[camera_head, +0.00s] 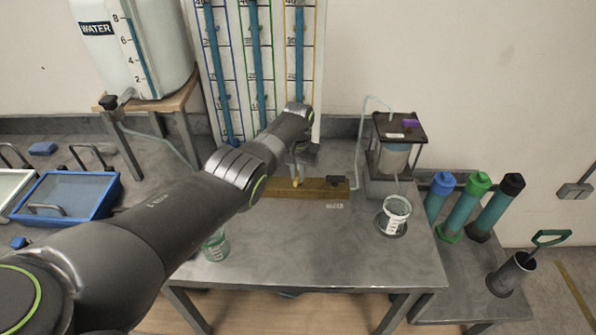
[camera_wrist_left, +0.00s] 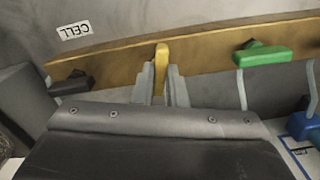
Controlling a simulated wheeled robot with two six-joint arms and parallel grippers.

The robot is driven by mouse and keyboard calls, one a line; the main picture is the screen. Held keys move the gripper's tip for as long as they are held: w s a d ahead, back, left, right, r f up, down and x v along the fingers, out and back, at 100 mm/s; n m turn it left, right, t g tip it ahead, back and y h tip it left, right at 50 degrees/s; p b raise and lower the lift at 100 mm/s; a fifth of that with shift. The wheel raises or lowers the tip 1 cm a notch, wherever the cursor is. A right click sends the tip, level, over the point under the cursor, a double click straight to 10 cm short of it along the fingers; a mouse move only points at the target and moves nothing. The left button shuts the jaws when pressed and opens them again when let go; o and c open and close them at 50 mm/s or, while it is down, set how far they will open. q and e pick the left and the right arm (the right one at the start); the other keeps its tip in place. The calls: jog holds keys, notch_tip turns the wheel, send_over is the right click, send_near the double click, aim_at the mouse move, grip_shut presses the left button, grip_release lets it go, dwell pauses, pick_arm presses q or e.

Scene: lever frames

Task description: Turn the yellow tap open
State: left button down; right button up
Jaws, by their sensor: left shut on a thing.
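The yellow tap (camera_wrist_left: 161,56) is a narrow lever on a long brass-brown bar (camera_wrist_left: 205,55) in the left wrist view. The lever points across the bar. My left gripper (camera_wrist_left: 160,84) is shut on it, with one grey finger on each side. In the head view only a small part of the yellow tap (camera_head: 296,183) shows below my left gripper (camera_head: 302,160), and my left arm hides the left part of the bar (camera_head: 312,187). My right gripper is not in view.
A green tap (camera_wrist_left: 262,53) and a black tap (camera_wrist_left: 69,84) flank the yellow one, both lying roughly along the bar. A blue tap (camera_wrist_left: 303,126) is at the right. Gauge tubes stand behind.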

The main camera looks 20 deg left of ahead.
aim_at(298, 175)
pick_arm(q)
jog(key=shift+r+n, duration=0.1)
jog(key=shift+n, duration=1.4)
jog(key=shift+w, duration=0.1)
jog(key=c, duration=1.5)
grip_release()
jog(key=shift+o, duration=0.2)
jog(key=shift+r+p, duration=0.4)
jog(key=shift+p, duration=0.05)
notch_tip(298, 175, up, 5)
jog(key=shift+r+p, duration=0.15)
jog(key=shift+p, duration=0.55)
notch_tip(298, 175, up, 11)
jog(key=b, duration=0.2)
